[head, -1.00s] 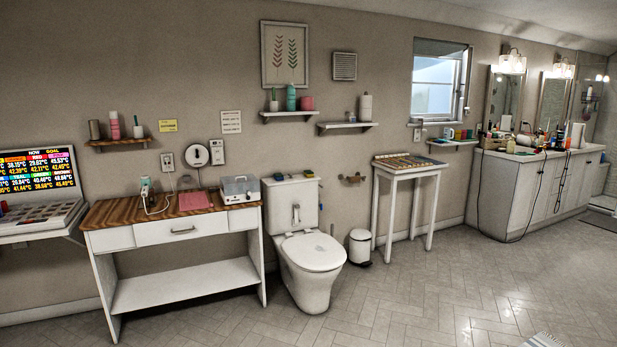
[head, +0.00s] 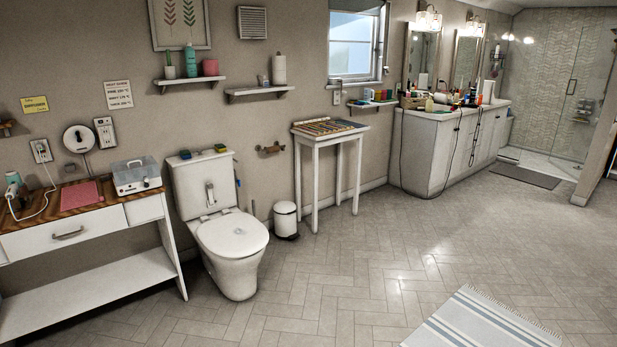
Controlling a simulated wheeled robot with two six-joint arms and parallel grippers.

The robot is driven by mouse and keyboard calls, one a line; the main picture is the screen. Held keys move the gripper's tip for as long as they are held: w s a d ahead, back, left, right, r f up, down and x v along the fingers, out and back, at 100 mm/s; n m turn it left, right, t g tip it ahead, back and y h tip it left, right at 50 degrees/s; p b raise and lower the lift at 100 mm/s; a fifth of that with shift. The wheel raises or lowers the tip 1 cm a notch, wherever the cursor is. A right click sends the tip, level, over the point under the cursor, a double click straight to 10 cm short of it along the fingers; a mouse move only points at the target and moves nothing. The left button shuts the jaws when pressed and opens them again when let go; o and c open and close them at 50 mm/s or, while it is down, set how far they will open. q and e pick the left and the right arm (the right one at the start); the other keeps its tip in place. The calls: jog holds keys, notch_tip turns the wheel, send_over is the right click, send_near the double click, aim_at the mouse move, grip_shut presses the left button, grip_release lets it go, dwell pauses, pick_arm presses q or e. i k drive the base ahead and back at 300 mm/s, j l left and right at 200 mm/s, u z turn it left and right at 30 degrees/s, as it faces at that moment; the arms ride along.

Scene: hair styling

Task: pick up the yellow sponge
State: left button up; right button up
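No plain yellow sponge can be made out for certain. Two small blocks like sponges lie on the toilet tank lid (head: 203,155). The left block (head: 185,154) looks dark with some yellow, and the right block (head: 220,148) looks green and yellow. They are too small to tell more. Small coloured items (head: 380,95), some of them yellowish, sit on a low shelf beside the vanity. Neither of my grippers is in view.
A wood-topped table (head: 85,217) stands left of the toilet (head: 232,240). A small bin (head: 286,220) and a tall white table (head: 328,136) stand to its right. A cluttered vanity (head: 440,150) is farther back. Open tiled floor lies in front, with a striped rug (head: 480,325).

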aim_at(220, 148)
jog(key=i, duration=2.3)
jog(key=l+z, duration=0.05)
jog(key=l, duration=0.05)
